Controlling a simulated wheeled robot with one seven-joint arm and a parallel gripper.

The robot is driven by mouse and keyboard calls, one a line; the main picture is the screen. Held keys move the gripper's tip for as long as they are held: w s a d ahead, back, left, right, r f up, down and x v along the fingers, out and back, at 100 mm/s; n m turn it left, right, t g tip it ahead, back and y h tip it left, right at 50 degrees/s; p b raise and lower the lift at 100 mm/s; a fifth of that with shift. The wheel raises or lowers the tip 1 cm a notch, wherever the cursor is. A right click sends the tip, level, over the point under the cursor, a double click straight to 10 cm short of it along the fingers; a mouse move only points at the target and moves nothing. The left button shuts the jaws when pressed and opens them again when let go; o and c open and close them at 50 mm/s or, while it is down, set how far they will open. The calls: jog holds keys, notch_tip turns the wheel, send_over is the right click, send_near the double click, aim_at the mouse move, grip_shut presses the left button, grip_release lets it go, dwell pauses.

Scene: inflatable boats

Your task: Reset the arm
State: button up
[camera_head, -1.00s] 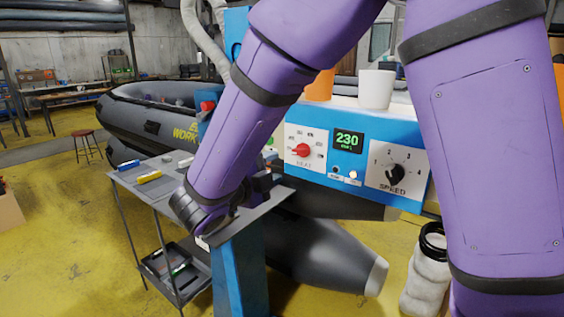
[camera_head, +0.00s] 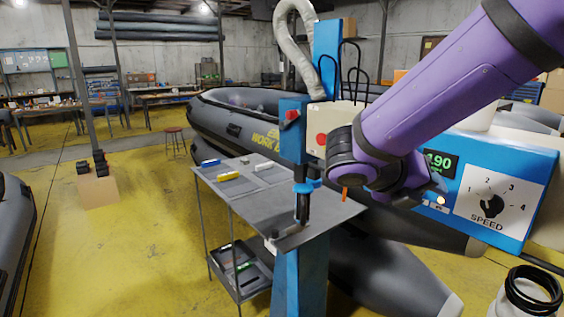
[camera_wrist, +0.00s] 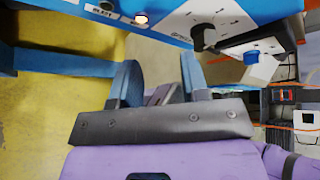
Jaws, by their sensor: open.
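My purple arm (camera_head: 430,110) reaches in from the upper right of the head view and bends at a dark wrist joint in front of the blue control box (camera_head: 512,225). My gripper (camera_wrist: 160,80) shows in the wrist view with its two blue-grey fingers apart and nothing held between them. In the head view its fingertips cannot be made out behind the wrist. The box's black speed knob (camera_head: 491,205) is in plain view, and it also shows near the fingers in the wrist view (camera_wrist: 203,37). The green display (camera_head: 440,163) is partly covered, and the heat knob is hidden.
A grey table (camera_head: 340,209) with small tools stands left of the box, beside a blue post (camera_head: 293,145). A grey inflatable boat (camera_head: 225,125) lies behind. A white container with a black rim (camera_head: 533,290) is at lower right.

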jog(key=s+d+r+m+t+y, duration=0.1)
jog(key=s+m+y, duration=0.5)
jog(key=m, duration=0.9)
jog(key=s+d+r+m+t+y, duration=0.1)
jog(key=s+m+y, duration=0.5)
jog(key=m, duration=1)
jog(key=s+d+r, duration=0.1)
jog(key=s+d, duration=0.1)
jog(key=s, duration=0.1)
jog(key=shift+s, duration=0.35)
